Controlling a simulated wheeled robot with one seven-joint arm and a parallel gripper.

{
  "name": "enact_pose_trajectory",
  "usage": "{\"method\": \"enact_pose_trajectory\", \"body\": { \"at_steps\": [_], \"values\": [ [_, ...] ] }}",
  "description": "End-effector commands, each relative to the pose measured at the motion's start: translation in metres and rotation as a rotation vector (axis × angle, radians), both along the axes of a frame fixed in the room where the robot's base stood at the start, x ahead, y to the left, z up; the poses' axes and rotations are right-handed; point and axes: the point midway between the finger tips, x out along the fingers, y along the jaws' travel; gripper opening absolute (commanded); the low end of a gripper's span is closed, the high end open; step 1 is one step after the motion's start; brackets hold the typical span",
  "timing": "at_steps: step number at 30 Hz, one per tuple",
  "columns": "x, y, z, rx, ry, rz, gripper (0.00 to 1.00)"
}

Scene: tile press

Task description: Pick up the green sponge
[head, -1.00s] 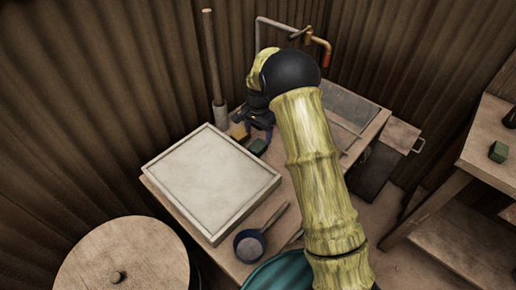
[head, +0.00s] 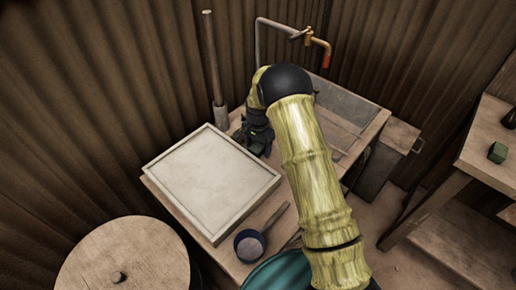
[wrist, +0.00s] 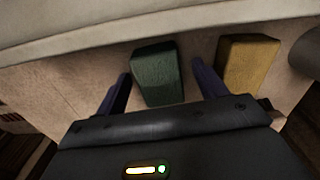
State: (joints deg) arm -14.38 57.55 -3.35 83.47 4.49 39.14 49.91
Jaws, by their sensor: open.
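The green sponge (wrist: 157,74) lies on the wooden table in the wrist view, beside the pale frame's edge. My gripper (wrist: 161,78) is open, with one dark finger on each side of the green sponge and a gap showing on both sides. I cannot tell how far above the table the fingertips are. In the head view my gripper (head: 257,138) is at the table's back, right of the pale tray, and hides the green sponge.
A yellow sponge (wrist: 248,64) lies just right of my right finger in the wrist view. A pale framed tray (head: 212,180) fills the table's left. A dark pan (head: 250,245) lies in front, and a small green block (head: 497,152) is on the right-hand bench.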

Motion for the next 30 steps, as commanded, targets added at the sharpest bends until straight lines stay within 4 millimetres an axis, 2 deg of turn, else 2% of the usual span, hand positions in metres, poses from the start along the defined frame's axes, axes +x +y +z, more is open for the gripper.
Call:
{"method": "enact_pose_trajectory", "body": {
  "at_steps": [14, 21, 30],
  "values": [
    [0.0002, 0.0002, 0.0007, 0.001, -0.001, 0.000, 0.71],
    [0.0001, 0.0003, 0.0007, 0.000, 0.000, 0.000, 0.24],
    [0.0004, 0.0003, 0.0026, 0.000, -0.001, 0.000, 0.23]
  ]
}}
